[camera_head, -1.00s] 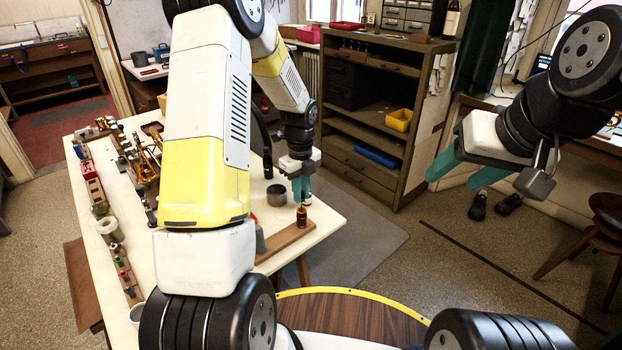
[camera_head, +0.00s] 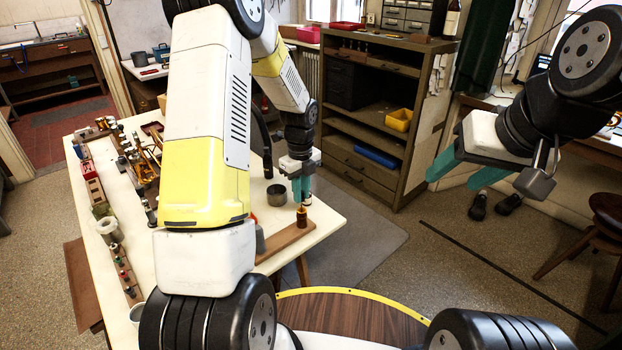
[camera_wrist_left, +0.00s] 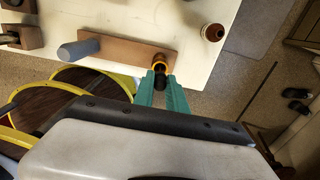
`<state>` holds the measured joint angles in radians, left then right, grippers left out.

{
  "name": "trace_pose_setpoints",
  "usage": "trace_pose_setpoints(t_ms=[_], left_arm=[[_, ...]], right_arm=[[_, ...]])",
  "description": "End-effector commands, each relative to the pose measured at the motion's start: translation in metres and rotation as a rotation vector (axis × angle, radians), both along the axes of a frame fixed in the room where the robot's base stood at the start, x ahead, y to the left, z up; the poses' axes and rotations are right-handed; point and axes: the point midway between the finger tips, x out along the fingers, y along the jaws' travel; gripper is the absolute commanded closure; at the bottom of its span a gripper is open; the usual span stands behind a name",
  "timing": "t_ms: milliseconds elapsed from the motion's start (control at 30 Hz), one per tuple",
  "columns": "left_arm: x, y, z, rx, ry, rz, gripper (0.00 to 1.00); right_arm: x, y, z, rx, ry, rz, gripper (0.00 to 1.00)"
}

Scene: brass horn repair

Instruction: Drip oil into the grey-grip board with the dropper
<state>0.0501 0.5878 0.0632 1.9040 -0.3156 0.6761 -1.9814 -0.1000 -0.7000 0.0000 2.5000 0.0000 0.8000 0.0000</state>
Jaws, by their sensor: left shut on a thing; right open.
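My left gripper (camera_head: 301,188) is shut on a dark, narrow thing, apparently the dropper (camera_wrist_left: 159,82), seen in the left wrist view between the green fingertips (camera_wrist_left: 161,88). Directly beyond it is an amber bottle or cup (camera_head: 302,217) with an orange rim, at one end of a brown wooden board (camera_head: 285,242). Whether the dropper's tip is inside it or just above cannot be told. A grey cylindrical grip (camera_wrist_left: 78,50) rises from the other part of the board (camera_wrist_left: 125,48). My right gripper (camera_head: 456,175) is open and empty, raised over the floor at right.
Brass horn parts and small blocks line the table's left side. The left arm hides the table's middle. A wooden shelf unit (camera_head: 375,155) stands behind.

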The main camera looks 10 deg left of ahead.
Motion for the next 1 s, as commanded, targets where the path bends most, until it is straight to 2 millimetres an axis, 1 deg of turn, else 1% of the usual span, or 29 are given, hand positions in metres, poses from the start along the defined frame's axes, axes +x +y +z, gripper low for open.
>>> trace_pose_setpoints(t_ms=[367,467,800,1000], left_arm=[[0.000,0.000,0.002,-0.001,-0.001,0.000,1.00],[0.001,0.000,0.009,0.000,-0.004,0.001,1.00],[0.000,0.001,0.043,0.000,-0.001,0.001,1.00],[0.000,0.000,0.050,0.000,0.000,0.000,1.00]], right_arm=[[0.000,0.000,0.000,0.000,0.000,0.000,0.44],[0.000,0.000,0.000,0.000,0.000,0.000,0.44],[0.000,0.000,0.000,0.000,0.000,0.000,0.44],[0.000,0.000,0.000,0.000,0.000,0.000,0.44]])
